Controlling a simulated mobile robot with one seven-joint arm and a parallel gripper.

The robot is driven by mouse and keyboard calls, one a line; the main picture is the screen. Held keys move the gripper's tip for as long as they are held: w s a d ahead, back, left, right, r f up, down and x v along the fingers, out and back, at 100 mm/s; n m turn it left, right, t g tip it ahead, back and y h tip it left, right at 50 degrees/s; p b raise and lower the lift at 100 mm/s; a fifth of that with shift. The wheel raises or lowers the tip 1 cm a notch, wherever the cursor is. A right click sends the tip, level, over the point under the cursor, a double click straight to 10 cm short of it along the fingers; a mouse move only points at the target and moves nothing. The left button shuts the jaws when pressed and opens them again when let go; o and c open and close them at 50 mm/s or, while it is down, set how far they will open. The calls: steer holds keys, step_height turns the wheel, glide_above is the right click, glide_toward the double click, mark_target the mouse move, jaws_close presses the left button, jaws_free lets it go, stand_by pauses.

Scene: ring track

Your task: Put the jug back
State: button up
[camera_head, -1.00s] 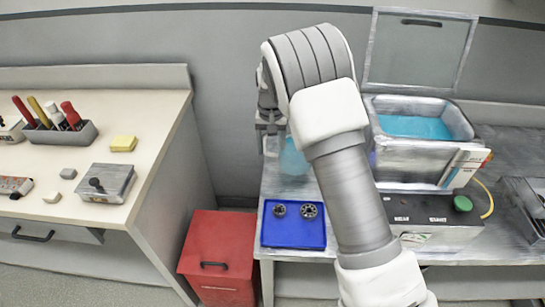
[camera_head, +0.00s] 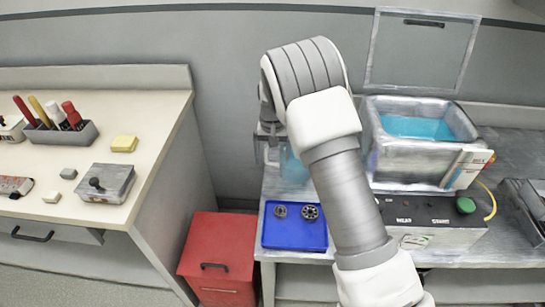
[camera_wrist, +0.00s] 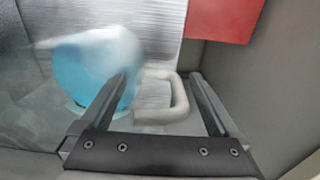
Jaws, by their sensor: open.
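The jug (camera_head: 292,166) is pale blue and see-through. It stands on the grey bench behind the blue tray, partly hidden by my arm in the head view. In the wrist view the blue jug body (camera_wrist: 88,68) is at the left, with its pale loop handle (camera_wrist: 178,100) to the right. My gripper (camera_wrist: 158,80) is open, its two fingers on either side of the handle, the left finger overlapping the jug body in the picture. I cannot tell whether either finger touches it. In the head view my gripper (camera_head: 267,143) is small and mostly behind my arm.
A blue tray (camera_head: 268,240) with two dark rings lies at the bench's front. A metal tank (camera_head: 375,145) of blue liquid, lid raised, stands right of my arm, above a control box (camera_head: 430,238). A red cabinet (camera_head: 215,258) stands below left, beside a cream counter (camera_head: 150,95).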

step_height(320, 180, up, 12)
steer(key=shift+r+p, duration=0.25)
steer(key=shift+p, duration=0.75)
steer(key=s+d+r+t+y, duration=0.1)
steer(key=s+d+r, duration=0.5)
steer(key=r, duration=0.2)
steer(key=s+d+r+t, duration=0.1)
steer(key=s+d+r, duration=0.4)
steer(key=s+r, duration=0.15)
steer(key=s+d+r+t, duration=0.1)
steer(key=s+d, duration=0.3)
steer(key=s, duration=0.6)
steer(key=s+d+r+t+h, duration=0.1)
steer(key=s+d+t, duration=0.1)
steer(key=s, duration=0.7)
steer(key=shift+s+d+t, duration=0.3)
steer(key=shift+s+d, duration=0.05)
steer(key=shift+d, duration=0.5)
